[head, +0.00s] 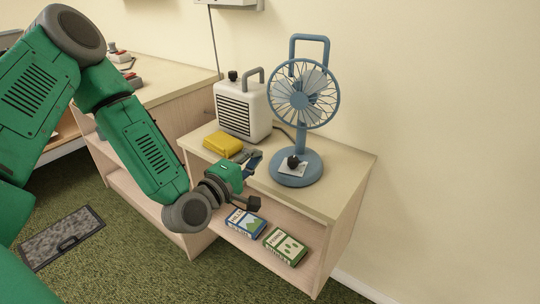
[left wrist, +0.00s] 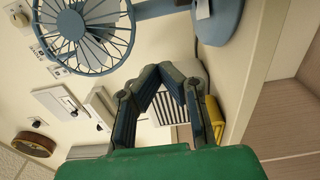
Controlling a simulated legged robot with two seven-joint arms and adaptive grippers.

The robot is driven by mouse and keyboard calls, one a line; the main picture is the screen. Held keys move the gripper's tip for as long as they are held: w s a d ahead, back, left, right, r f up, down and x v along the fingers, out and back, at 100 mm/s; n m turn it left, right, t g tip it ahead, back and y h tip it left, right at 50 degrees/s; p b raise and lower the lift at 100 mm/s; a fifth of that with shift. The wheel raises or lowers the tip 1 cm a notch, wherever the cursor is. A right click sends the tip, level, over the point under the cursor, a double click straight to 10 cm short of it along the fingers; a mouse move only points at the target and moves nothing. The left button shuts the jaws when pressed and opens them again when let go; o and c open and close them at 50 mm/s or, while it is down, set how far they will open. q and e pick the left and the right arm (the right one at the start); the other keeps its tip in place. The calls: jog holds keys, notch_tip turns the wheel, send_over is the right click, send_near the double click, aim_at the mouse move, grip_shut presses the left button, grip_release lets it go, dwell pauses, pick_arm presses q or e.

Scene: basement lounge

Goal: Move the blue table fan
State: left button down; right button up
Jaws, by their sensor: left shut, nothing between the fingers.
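The blue table fan (head: 303,92) stands upright on the right part of the low wooden cabinet's top (head: 345,165). It has a round wire cage, a blue carrying handle above, and a round base with a dark knob and a pale label. In the left wrist view the fan (left wrist: 82,32) appears turned sideways at the upper left, partly cut off by the frame. My left gripper (head: 253,160) is near the cabinet's front edge, left of the fan's base and apart from it. Its fingers, also in the left wrist view (left wrist: 160,72), are shut and empty. My right gripper is out of view.
A white heater-like box (head: 243,108) with a grey handle stands behind left of the fan. A yellow object (head: 222,144) lies beside my gripper. Two boxed items, one blue (head: 245,223) and one green (head: 286,246), lie on the shelf below. The wall is close behind.

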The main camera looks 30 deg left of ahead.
pick_arm(q)
jog(key=w, duration=0.4)
jog(key=w+b, duration=0.1)
jog(key=w, duration=0.3)
jog(key=shift+w+d+f+b, duration=0.15)
jog(key=shift+w+b, duration=0.15)
jog(key=shift+w, duration=0.05)
jog(key=shift+w+d+b, duration=0.4)
jog(key=shift+w+d, duration=0.75)
jog(key=shift+d, duration=0.05)
jog(key=shift+w+d, duration=0.2)
jog(key=shift+d, duration=0.15)
jog(key=w+d+b, duration=0.1)
jog(key=w+d, duration=0.3)
jog(key=d, duration=0.1)
jog(key=w+d+b, duration=0.1)
jog(key=w+d, duration=0.4)
jog(key=shift+a, duration=0.15)
